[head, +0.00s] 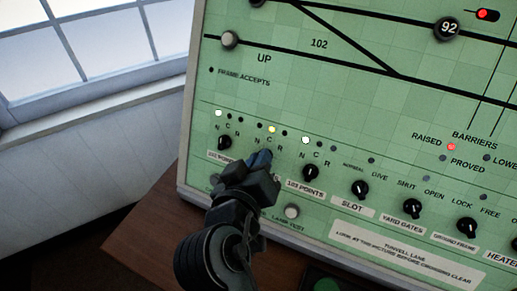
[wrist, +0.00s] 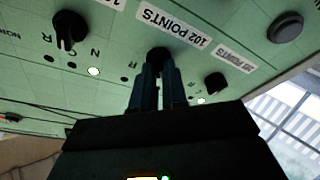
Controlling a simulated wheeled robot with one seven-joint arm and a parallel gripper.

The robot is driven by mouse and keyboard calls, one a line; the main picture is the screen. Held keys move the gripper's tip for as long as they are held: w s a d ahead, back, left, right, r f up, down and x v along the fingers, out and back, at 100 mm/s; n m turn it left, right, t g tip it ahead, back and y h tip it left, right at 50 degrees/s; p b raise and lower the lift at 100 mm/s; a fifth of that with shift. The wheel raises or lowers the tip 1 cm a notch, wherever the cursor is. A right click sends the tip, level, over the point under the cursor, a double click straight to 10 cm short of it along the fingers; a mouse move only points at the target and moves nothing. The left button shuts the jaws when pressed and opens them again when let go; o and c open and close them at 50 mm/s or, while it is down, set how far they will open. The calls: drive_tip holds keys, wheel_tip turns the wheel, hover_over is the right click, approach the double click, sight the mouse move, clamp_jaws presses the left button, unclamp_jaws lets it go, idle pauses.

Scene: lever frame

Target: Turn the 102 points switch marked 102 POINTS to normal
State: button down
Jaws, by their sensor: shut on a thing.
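The 102 points switch is a black rotary knob (wrist: 157,54) on the green panel. In the wrist view its label, 102 POINTS (wrist: 172,25), reads upside down beside it. My gripper (wrist: 157,66) is shut on this knob, with one finger on each side. In the head view my gripper (head: 262,157) hides the knob and most of its label. Which way the knob points is hidden. Of the three lamps above it, the middle one, by C, is lit yellow (head: 272,129); the N and R lamps beside it are dark.
A similar knob (head: 224,142) stands close on the left, and the 103 POINTS knob (head: 310,171) close on the right; each has a lit white N lamp. More knobs continue rightward. A lamp-test button (head: 292,211) sits below. A window (head: 90,45) is at the left.

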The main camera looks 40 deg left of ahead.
drive_tip(key=shift+n+p, duration=0.55)
drive_tip(key=shift+n, duration=0.15)
drive_tip(key=shift+g, duration=0.3)
drive_tip(key=c, duration=1.2)
unclamp_jaws()
drive_tip(key=shift+o, duration=0.2)
drive_tip(key=v, duration=0.7)
drive_tip(key=shift+s+d+b, duration=0.2)
drive_tip(key=shift+s+b, duration=0.1)
drive_tip(key=shift+s, duration=0.05)
